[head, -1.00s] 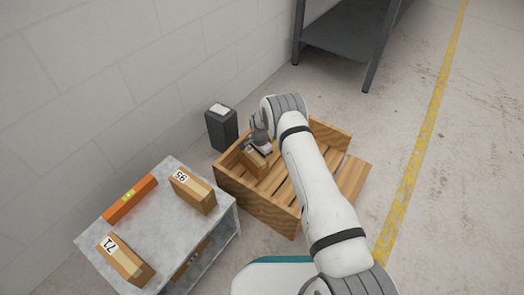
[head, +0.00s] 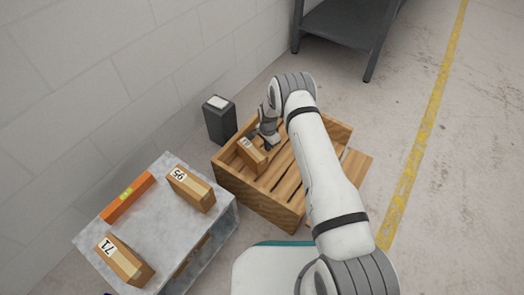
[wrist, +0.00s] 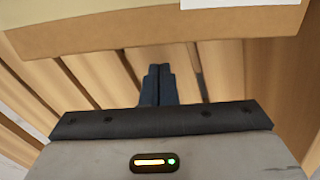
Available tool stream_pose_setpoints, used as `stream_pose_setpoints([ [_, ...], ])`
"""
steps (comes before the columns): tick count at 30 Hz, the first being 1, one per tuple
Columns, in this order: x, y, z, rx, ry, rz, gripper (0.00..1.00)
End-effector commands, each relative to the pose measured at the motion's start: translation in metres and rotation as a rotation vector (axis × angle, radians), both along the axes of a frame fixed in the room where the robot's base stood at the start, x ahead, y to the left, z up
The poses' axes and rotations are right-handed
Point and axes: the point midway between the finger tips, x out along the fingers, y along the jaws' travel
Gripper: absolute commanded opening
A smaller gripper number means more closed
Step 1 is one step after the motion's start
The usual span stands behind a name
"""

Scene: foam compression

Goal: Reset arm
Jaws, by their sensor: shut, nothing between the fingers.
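My gripper (head: 266,144) is above the slatted wooden crate (head: 238,188), just to the right of a small cardboard box (head: 251,155) with a white label that sits inside the crate. In the wrist view my gripper's fingers (wrist: 158,85) are together, with nothing between them. The brown box (wrist: 150,38) fills the top of that view, with a corner of its white label showing. The crate's slats (wrist: 225,75) lie below the fingers. My white arm hides part of the crate's right side.
A dark bin-like post (head: 220,122) stands behind the crate by the wall. A dark shelf (head: 345,30) is at the back. Floor at right is clear.

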Motion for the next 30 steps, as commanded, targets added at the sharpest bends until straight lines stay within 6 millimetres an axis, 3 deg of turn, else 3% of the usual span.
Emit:
stream_pose_setpoints([
  [3,0.001,-0.001,0.037,0.001,-0.002,-0.001,0.00],
  [9,0.001,-0.002,0.077,0.000,-0.001,-0.002,0.00],
  [15,0.000,-0.002,0.097,0.000,0.000,-0.003,0.00],
  [23,0.000,-0.002,0.100,0.000,0.001,-0.003,0.00],
  [25,0.001,-0.003,0.108,0.001,-0.002,0.001,0.00],
  [28,0.003,-0.006,0.142,0.003,-0.011,0.021,0.00],
  [30,0.003,-0.010,0.181,0.004,-0.020,0.047,0.00],
])
